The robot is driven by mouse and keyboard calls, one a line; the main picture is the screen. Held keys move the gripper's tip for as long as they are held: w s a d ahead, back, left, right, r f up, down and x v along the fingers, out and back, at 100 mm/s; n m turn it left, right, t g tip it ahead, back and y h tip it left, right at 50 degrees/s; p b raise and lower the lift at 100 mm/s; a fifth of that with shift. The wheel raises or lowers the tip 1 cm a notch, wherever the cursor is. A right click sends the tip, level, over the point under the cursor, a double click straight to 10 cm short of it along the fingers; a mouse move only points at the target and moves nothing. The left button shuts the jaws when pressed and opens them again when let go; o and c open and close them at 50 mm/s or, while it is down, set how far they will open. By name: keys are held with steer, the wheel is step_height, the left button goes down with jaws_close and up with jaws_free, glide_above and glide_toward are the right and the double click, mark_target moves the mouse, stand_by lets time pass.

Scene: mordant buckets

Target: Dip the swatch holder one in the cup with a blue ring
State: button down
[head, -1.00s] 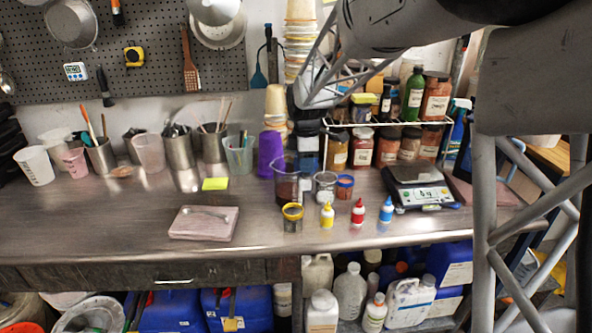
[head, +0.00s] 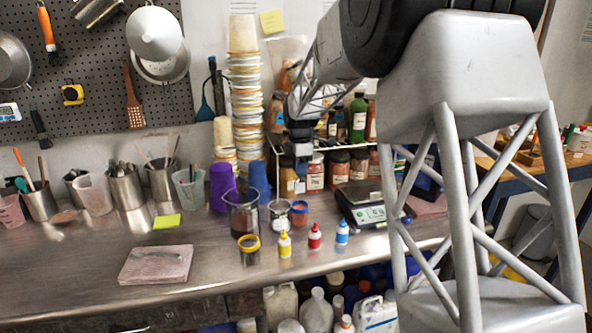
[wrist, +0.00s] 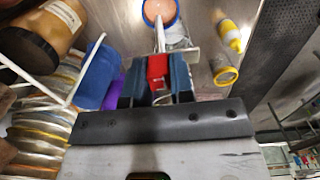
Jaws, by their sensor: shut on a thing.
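My gripper (wrist: 157,86) is shut on the red part of a swatch holder (wrist: 157,66). The holder's pale stem points away toward the cup with a blue ring (wrist: 173,21), which has orange-red contents. The stem's end overlaps that cup in the wrist view; I cannot tell whether it is inside or above the rim. In the head view, my gripper (head: 301,168) hangs above the blue-ringed cup (head: 299,217) on the steel bench. The holder is too small to make out there.
Left of the blue-ringed cup stand a clear cup (head: 278,217), a beaker of dark liquid (head: 242,217) and a yellow-ringed cup (head: 249,257). Yellow (head: 284,246), red (head: 315,238) and blue (head: 342,233) bottles stand in front. A scale (head: 364,211) is at right, jars behind.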

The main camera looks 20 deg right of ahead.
steer(key=shift+f, duration=0.35)
step_height(320, 180, down, 10)
steer(key=shift+f, duration=0.25)
stand_by(1.9)
steer(key=shift+r, duration=0.4)
stand_by(0.7)
steer(key=shift+f, duration=0.4)
stand_by(0.6)
steer(key=shift+r, duration=0.4)
stand_by(2.0)
steer(key=shift+f, duration=0.2)
stand_by(0.3)
